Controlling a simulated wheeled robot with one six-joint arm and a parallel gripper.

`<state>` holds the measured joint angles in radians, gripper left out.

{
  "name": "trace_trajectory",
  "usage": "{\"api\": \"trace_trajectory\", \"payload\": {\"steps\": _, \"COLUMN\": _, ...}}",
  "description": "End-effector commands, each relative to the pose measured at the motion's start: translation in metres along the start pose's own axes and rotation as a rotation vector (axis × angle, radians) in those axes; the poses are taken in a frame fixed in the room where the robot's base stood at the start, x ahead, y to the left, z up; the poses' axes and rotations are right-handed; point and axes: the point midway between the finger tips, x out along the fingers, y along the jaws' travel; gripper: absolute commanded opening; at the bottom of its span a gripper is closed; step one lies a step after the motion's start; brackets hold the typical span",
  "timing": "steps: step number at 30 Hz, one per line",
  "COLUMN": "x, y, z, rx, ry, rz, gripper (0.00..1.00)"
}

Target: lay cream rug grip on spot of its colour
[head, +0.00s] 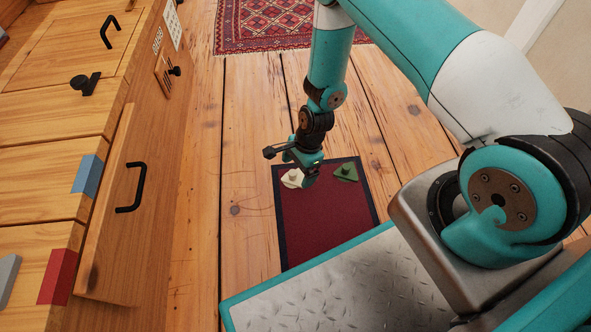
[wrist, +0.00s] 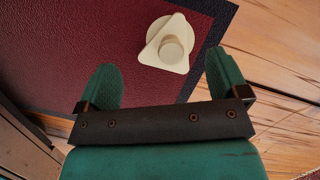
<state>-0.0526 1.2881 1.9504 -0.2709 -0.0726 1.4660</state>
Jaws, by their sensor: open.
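The cream rug grip (wrist: 162,57), a flat triangle with a round knob on top, lies on the red mat in the wrist view. A round cream spot (wrist: 185,27) shows partly from under it; the triangle's corners reach past the spot's edge. In the head view the cream grip (head: 291,178) is at the mat's far left corner, partly hidden by my gripper. My gripper (wrist: 162,62) is open, its two green fingers apart on either side of the grip's near part; neither visibly touches it. It shows from the side in the head view (head: 302,174).
The dark-bordered red mat (head: 325,219) lies on the plank floor. A green triangular grip (head: 346,172) is at its far right corner. A wooden drawer cabinet (head: 150,210) with black handles stands at left. A patterned rug (head: 260,25) lies farther back.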

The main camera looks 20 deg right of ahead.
Motion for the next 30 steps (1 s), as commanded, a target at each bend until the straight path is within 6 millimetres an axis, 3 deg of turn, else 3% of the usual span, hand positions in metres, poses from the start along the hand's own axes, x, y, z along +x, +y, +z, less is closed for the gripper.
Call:
{"api": "trace_trajectory", "payload": {"steps": 1, "x": -0.019, "y": -0.001, "z": 0.002, "rx": 0.001, "ry": 0.000, "rz": -0.001, "gripper": 0.93}}
{"api": "trace_trajectory", "payload": {"steps": 3, "x": -0.035, "y": -0.001, "z": 0.002, "rx": 0.002, "ry": 0.000, "rz": -0.002, "gripper": 0.93}}
{"api": "trace_trajectory", "payload": {"steps": 9, "x": -0.075, "y": 0.000, "z": 0.002, "rx": 0.002, "ry": 0.000, "rz": -0.001, "gripper": 0.93}}
{"api": "trace_trajectory", "payload": {"steps": 13, "x": -0.091, "y": -0.002, "z": 0.003, "rx": -0.013, "ry": -0.001, "rz": -0.002, "gripper": 0.93}}
{"api": "trace_trajectory", "payload": {"steps": 17, "x": -0.126, "y": -0.015, "z": 0.021, "rx": -0.137, "ry": -0.012, "rz": -0.017, "gripper": 0.93}}
{"api": "trace_trajectory", "payload": {"steps": 20, "x": -0.177, "y": -0.025, "z": 0.050, "rx": -0.334, "ry": -0.025, "rz": -0.035, "gripper": 0.93}}
{"api": "trace_trajectory", "payload": {"steps": 23, "x": -0.236, "y": -0.024, "z": 0.085, "rx": -0.582, "ry": -0.039, "rz": -0.052, "gripper": 0.93}}
{"api": "trace_trajectory", "payload": {"steps": 26, "x": -0.291, "y": -0.009, "z": 0.120, "rx": -0.836, "ry": -0.049, "rz": -0.069, "gripper": 0.93}}
{"api": "trace_trajectory", "payload": {"steps": 30, "x": -0.359, "y": 0.029, "z": 0.161, "rx": -1.198, "ry": -0.051, "rz": -0.093, "gripper": 0.93}}
